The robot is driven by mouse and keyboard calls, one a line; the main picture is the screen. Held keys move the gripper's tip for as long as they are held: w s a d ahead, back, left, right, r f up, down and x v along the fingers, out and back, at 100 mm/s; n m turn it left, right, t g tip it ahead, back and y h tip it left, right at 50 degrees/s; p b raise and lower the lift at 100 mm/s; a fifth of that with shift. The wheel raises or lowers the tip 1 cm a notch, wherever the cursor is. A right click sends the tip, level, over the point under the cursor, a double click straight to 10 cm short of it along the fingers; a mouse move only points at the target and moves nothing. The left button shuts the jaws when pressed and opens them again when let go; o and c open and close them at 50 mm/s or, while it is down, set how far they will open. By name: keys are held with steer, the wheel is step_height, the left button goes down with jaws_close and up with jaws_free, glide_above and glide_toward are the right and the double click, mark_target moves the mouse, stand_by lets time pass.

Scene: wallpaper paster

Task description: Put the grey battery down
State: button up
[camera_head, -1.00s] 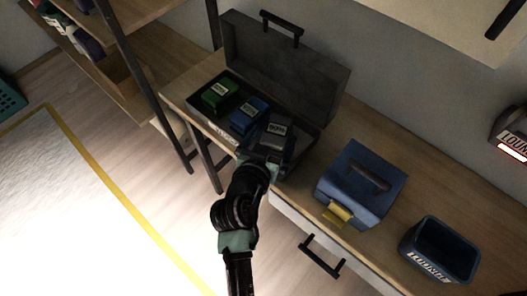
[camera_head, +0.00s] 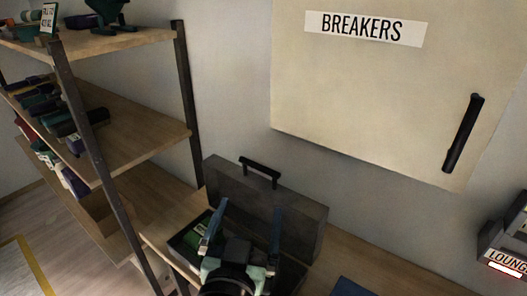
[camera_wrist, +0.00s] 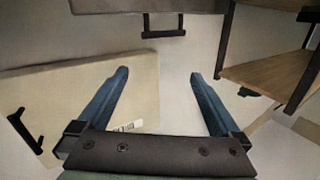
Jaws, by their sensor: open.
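My gripper (camera_head: 250,206) is raised in front of the open dark grey case (camera_head: 305,222), with its two blue fingers spread and pointing up. In the wrist view my gripper (camera_wrist: 159,75) has nothing between its fingers. The grey battery cannot be made out now; my gripper and arm cover much of the case's inside. A green battery (camera_head: 196,236) shows in the left part of the case. The case's lid stands upright behind the gripper.
A wall cabinet labelled BREAKERS (camera_head: 350,75) hangs above the counter. A shelf rack (camera_head: 130,130) with several items stands at left. A blue box (camera_head: 350,287) is partly in view at the bottom. A LOUNGE-labelled wall unit (camera_head: 505,250) is at right.

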step_height(320, 180, up, 19)
steer(key=s+d+t, duration=0.1)
steer(key=d+t, duration=0.1)
steer(key=t, duration=0.3)
steer(key=s+r+n+t+y, duration=0.1)
steer(key=s+r+t, duration=0.1)
steer(key=s+r, duration=0.3)
steer(key=s+r+n+t+y, duration=0.1)
steer(key=s+r+t, duration=0.2)
steer(key=r, duration=1)
steer(key=shift+s+d+n, duration=0.35)
steer(key=shift+s+n, duration=0.05)
steer(key=shift+s, duration=0.7)
steer(key=shift+r, duration=0.15)
